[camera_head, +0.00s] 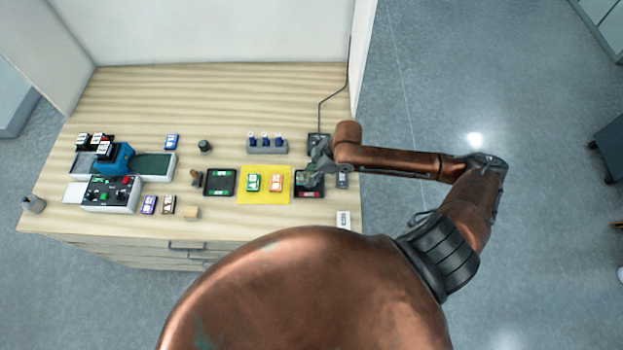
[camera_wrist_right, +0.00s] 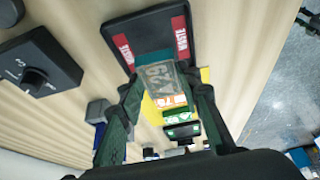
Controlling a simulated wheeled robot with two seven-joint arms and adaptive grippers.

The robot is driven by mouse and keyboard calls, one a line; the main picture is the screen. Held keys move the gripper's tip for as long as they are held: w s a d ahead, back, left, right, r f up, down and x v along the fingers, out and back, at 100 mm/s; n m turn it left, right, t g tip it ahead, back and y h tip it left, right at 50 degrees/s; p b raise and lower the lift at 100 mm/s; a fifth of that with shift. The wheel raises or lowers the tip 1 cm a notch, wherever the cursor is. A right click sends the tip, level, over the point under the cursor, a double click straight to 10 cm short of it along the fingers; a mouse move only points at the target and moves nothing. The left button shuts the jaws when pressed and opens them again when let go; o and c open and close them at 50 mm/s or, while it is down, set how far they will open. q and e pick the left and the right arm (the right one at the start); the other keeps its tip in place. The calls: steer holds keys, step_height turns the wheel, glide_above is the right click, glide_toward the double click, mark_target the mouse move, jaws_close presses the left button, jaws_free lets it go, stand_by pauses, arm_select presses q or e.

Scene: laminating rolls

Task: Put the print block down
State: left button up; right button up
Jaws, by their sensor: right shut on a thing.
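The print block (camera_wrist_right: 158,80) is a clear, greyish block with large digits on it. In the right wrist view my right gripper (camera_wrist_right: 163,98) is shut on it, one dark finger on each side. A black tray (camera_head: 309,195) with red labels reading WASTE lies under the gripper. It also shows in the right wrist view (camera_wrist_right: 183,62); whether the block touches it I cannot tell. In the head view my right gripper (camera_head: 315,172) is above this tray and hides much of it. My left gripper is not in view.
A yellow mat (camera_head: 263,199) with a green and an orange card lies left of the tray. A black pad (camera_head: 220,182) lies further left. A grey rack (camera_head: 267,147) stands behind. A black box with a knob (camera_wrist_right: 38,72) is close to the gripper.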

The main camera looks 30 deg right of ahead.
steer(key=f, duration=0.4)
steer(key=shift+d+p, duration=0.35)
steer(key=shift+p, duration=0.05)
steer(key=shift+s+r, duration=0.1)
steer(key=shift+s, duration=0.15)
steer(key=shift+w, duration=0.1)
steer(key=o, duration=0.7)
steer(key=shift+f, duration=0.2)
steer(key=o, duration=0.4)
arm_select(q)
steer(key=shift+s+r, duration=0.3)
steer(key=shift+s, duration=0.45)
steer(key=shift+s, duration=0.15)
arm_select(e)
steer(key=shift+w+r, duration=0.1)
steer(key=shift+r, duration=0.05)
